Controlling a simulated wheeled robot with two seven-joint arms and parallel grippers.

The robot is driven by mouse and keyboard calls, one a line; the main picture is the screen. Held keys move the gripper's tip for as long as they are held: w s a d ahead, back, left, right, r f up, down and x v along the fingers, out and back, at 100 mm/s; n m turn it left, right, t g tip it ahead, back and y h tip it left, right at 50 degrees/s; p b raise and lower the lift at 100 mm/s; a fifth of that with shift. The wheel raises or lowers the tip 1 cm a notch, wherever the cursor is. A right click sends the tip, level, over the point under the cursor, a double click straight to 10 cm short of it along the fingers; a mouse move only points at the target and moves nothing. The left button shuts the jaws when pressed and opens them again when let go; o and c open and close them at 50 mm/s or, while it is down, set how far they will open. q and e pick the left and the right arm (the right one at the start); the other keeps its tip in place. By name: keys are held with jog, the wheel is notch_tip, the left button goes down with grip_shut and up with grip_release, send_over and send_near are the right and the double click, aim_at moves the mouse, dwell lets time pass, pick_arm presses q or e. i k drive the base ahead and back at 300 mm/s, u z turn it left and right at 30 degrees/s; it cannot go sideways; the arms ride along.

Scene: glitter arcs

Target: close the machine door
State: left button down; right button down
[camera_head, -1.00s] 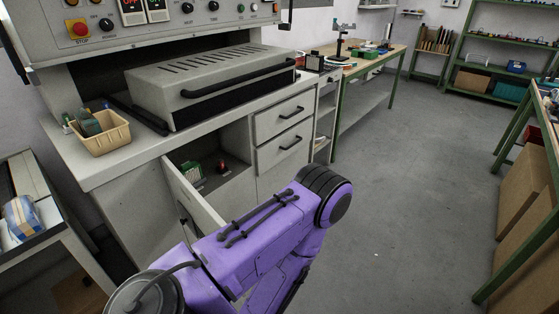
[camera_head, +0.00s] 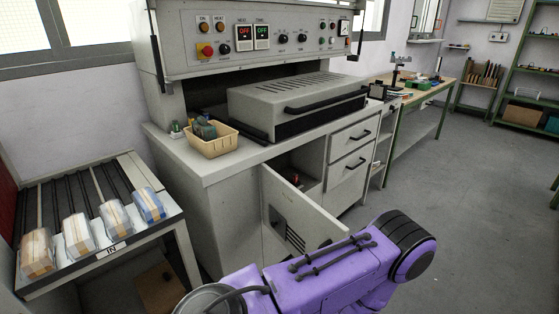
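The machine (camera_head: 225,170) is a large grey unit with a control panel on top. Its lower cabinet door (camera_head: 300,215) is a light grey panel with dark slots, standing open and swung outward toward me. Part of the cabinet interior (camera_head: 308,160) shows behind it, with a small red item inside. My purple arm (camera_head: 320,275) crosses the bottom of the view in front of the door and hides its lower edge. Neither gripper is in view, and I cannot tell whether the arm touches the door.
A side table (camera_head: 110,252) at left holds several wrapped packs. A tan basket (camera_head: 210,145) and a grey hood with a black handle (camera_head: 325,105) are on the machine's counter. Two closed drawers (camera_head: 350,160) are right of the opening. Open floor (camera_head: 460,190) lies to the right.

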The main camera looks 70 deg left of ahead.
aim_at(310, 228)
jog(key=k, duration=1.5)
jog(key=u, duration=1.2)
jog(key=i, duration=1.7)
